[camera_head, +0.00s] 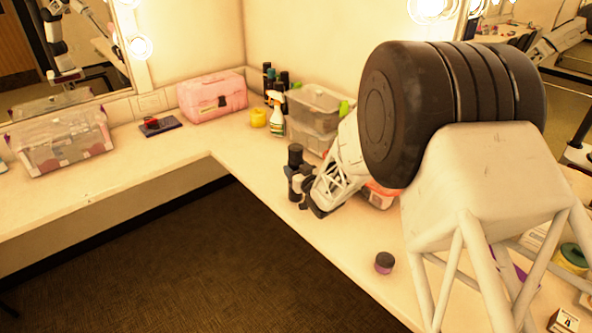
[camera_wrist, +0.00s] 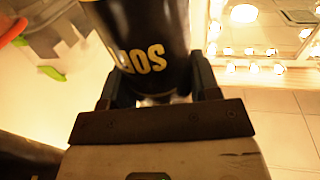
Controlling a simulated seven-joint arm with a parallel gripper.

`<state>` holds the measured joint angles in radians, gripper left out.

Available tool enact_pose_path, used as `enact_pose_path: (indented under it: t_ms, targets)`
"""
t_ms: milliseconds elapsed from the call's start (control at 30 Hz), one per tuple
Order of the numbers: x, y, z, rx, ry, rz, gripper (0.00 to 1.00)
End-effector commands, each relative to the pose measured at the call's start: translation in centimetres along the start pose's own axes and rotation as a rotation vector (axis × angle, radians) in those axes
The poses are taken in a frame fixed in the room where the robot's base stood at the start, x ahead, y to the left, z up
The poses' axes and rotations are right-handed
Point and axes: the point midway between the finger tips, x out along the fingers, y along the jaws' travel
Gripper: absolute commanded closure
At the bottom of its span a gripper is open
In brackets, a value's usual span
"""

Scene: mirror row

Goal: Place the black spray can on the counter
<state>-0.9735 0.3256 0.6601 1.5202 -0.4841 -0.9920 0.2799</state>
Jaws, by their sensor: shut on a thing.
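The black spray can (camera_head: 295,157) is upright between the fingers of my gripper (camera_head: 301,186), near the counter's front edge in the head view. My gripper is shut on it; the fingers hide part of its lower body. In the wrist view, the black can (camera_wrist: 150,30) with yellow lettering fills the upper middle, between the two dark fingers. The cream counter (camera_head: 243,163) lies around and behind it. I cannot tell whether the can's base touches the counter.
Behind stand a white spray bottle (camera_head: 276,115), yellow tub (camera_head: 258,118), dark bottles (camera_head: 282,82), clear bins (camera_head: 314,107) and a pink case (camera_head: 212,97). A small dark jar (camera_head: 384,262) sits nearer. My arm hides much of the right. The counter's left stretch has bare room.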

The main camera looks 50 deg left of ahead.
Motion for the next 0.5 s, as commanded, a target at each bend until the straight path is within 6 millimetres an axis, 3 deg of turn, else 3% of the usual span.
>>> enact_pose_path:
  t_ms: [467,500]
  targets:
    - [0.02,0.01,0.39,-0.001,0.001,0.0,0.77]
    - [0.01,0.0,0.45,0.0,0.001,0.0,0.41]
